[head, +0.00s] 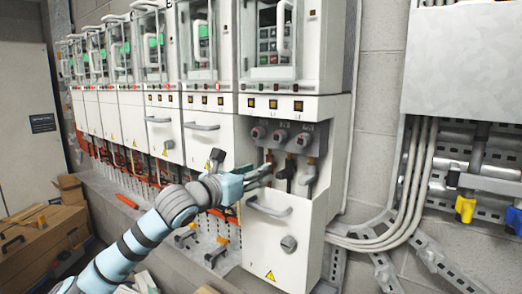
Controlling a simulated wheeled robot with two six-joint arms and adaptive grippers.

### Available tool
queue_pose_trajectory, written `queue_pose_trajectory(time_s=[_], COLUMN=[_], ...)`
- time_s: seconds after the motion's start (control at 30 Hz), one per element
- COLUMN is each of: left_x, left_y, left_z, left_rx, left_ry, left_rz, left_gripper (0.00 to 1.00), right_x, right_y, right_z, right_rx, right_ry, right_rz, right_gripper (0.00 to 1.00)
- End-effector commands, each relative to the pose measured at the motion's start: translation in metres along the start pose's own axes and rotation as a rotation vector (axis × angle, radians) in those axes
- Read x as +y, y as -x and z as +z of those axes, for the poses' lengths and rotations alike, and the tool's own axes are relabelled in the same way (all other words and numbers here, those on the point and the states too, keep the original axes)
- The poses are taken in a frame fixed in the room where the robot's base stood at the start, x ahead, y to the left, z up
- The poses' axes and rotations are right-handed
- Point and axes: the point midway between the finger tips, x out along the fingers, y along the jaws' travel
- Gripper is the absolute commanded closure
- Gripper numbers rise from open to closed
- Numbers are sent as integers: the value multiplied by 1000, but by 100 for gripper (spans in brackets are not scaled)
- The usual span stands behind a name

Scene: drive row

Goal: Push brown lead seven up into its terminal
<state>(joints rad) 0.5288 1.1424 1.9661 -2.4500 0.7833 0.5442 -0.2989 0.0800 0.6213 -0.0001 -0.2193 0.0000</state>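The nearest drive cabinet (328,108) carries a grey terminal block (322,134) with three round terminals in a row. Under the left terminal (258,132) a short brown-orange lead end (268,156) shows; its lower part is hidden behind my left gripper. A black lead (290,167) and a grey lead (310,172) hang under the other two terminals. My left gripper (264,175) reaches in from the left, its fingertips at the brown lead just below the block. Whether the fingers are closed on the lead is too small to tell. My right gripper is out of view.
A curved handle (268,207) sticks out just below the gripper. More drive cabinets (160,100) run back to the left, with leads hanging under them. Grey conduits (412,185) and a yellow part (465,208) are at the right. Cardboard boxes (45,235) stand lower left.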

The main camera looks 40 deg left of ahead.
Motion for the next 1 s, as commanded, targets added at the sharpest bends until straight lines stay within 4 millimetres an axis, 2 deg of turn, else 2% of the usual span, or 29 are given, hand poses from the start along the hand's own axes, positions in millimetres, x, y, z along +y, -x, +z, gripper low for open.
queue_pose_trajectory(time_s=[0.03, 0.13, 0.3, 0.5, 0.53, 0.77, 1.0], left_x=[1, 2, 0, 0, 0, 0, 0], left_y=[-7, -18, -26, -26, -26, -26, -26], left_z=[7, 5, 1, -1, 0, 0, 0], left_rx=[-3, -2, 0, 1, 1, 0, 0], left_ry=[9, 6, 1, -1, -1, -1, -1], left_rz=[1, 1, 0, 1, 1, 1, 1], left_gripper=[62, 62, 62, 62, 63, 100, 100], right_x=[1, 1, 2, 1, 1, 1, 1], right_y=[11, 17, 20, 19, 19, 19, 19], right_z=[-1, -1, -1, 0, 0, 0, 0], right_rx=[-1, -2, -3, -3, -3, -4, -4], right_ry=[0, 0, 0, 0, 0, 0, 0], right_rz=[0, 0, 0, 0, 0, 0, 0], right_gripper=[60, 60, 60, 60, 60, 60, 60])
